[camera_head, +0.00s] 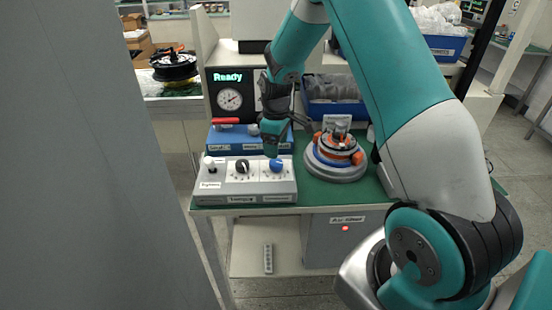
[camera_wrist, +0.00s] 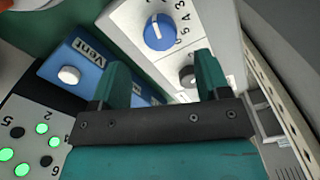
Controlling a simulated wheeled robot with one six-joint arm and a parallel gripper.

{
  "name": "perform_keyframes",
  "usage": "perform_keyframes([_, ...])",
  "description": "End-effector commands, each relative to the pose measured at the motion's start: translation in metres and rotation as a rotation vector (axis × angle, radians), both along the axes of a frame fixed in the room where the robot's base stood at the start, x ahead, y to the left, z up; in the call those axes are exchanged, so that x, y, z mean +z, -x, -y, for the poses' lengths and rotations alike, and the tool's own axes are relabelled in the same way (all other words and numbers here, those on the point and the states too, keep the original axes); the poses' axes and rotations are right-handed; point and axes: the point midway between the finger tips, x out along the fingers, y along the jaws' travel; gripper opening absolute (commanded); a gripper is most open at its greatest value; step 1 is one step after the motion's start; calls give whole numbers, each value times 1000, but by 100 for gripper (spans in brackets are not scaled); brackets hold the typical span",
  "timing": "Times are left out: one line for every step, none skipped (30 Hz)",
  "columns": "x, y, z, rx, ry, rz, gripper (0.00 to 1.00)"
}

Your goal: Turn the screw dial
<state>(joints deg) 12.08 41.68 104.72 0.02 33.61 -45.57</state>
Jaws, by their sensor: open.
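A light grey control box (camera_head: 222,192) stands at the front of the green table. It carries a blue dial (camera_head: 277,166), a black dial (camera_head: 242,166) and a white-topped switch (camera_head: 208,162). The small labels under the dials are too blurred to read surely. My gripper (camera_head: 271,152) points down just behind the blue dial. In the wrist view my gripper (camera_wrist: 160,63) is open and empty, and the blue dial (camera_wrist: 158,31), with a white pointer line and numbers around it, lies beyond the fingertips. The black dial (camera_wrist: 188,76) is partly hidden near the right finger.
A blue box (camera_head: 228,139) with a red handle stands behind the control box; its Vent label and white button (camera_wrist: 69,75) show in the wrist view. A round hub motor fixture (camera_head: 336,157) stands to the right. A gauge panel reading Ready (camera_head: 229,98) is behind.

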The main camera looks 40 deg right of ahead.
Motion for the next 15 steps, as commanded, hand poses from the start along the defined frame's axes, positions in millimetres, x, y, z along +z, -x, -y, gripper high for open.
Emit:
perform_keyframes([-10,2,0,0,-2,-6,69])
perform_keyframes([-17,1,0,0,-1,-6,69])
perform_keyframes([-25,1,0,0,-1,-6,69])
perform_keyframes([-30,1,0,0,-2,-5,69])
perform_keyframes([-35,1,-1,0,-2,-5,69])
perform_keyframes([-41,1,0,0,-1,-3,69])
perform_keyframes([-46,1,0,0,-1,-4,69])
perform_keyframes([-49,1,0,0,-1,-3,69])
perform_keyframes([-54,1,0,0,-1,-2,69])
perform_keyframes([-57,1,0,0,-1,-3,69])
perform_keyframes([-59,1,0,0,-1,-2,69])
perform_keyframes([-61,0,0,0,-1,-1,69])
perform_keyframes([-62,0,0,0,0,0,69])
perform_keyframes([-64,0,0,0,0,0,69])
perform_keyframes([-65,0,0,0,-1,1,69])
